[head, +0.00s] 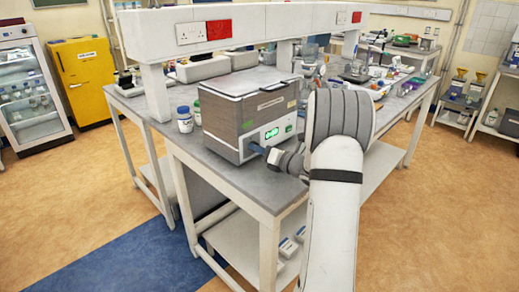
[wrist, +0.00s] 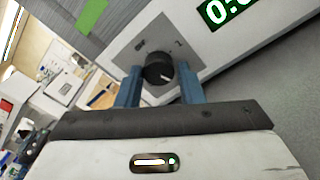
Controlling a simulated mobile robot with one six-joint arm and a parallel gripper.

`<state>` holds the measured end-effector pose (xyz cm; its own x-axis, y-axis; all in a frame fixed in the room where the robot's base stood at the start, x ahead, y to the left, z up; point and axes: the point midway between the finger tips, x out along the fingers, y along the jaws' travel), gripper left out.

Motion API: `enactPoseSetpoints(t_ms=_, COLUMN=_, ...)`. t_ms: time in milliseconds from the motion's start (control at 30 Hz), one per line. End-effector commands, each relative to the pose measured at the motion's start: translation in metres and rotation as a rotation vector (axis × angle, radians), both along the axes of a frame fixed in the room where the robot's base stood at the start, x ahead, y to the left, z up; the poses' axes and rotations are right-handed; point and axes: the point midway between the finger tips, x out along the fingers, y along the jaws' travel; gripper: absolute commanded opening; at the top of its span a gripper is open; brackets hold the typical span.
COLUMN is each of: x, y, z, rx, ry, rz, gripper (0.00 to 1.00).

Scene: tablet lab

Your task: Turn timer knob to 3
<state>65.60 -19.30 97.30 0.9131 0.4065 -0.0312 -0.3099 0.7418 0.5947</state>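The timer knob (wrist: 158,68) is a round black dial with a white pointer line, on a grey square plate (wrist: 187,50) on the machine's front panel. In the wrist view its pointer aims toward the lower right. Small marks on the plate are too blurred to read. A green display (wrist: 228,10) beside it is partly cut off. My gripper (wrist: 159,72) has blue fingers on either side of the knob, with gaps to it; it looks open.
The machine stands near the front corner of a grey bench (head: 240,183). Other lab items crowd the bench's far right side.

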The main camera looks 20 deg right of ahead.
Motion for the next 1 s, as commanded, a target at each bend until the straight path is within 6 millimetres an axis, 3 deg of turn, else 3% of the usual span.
enactPoseSetpoints(t_ms=200, x=0.001, y=0.000, z=0.002, rx=-0.001, ry=-0.005, rz=-0.001, gripper=0.52)
enactPoseSetpoints(t_ms=467, x=-0.001, y=-0.002, z=0.003, rx=-0.002, ry=-0.007, rz=-0.003, gripper=0.52)
enactPoseSetpoints(t_ms=1000, x=-0.068, y=-0.031, z=0.004, rx=-0.001, ry=-0.005, rz=-0.003, gripper=0.52)
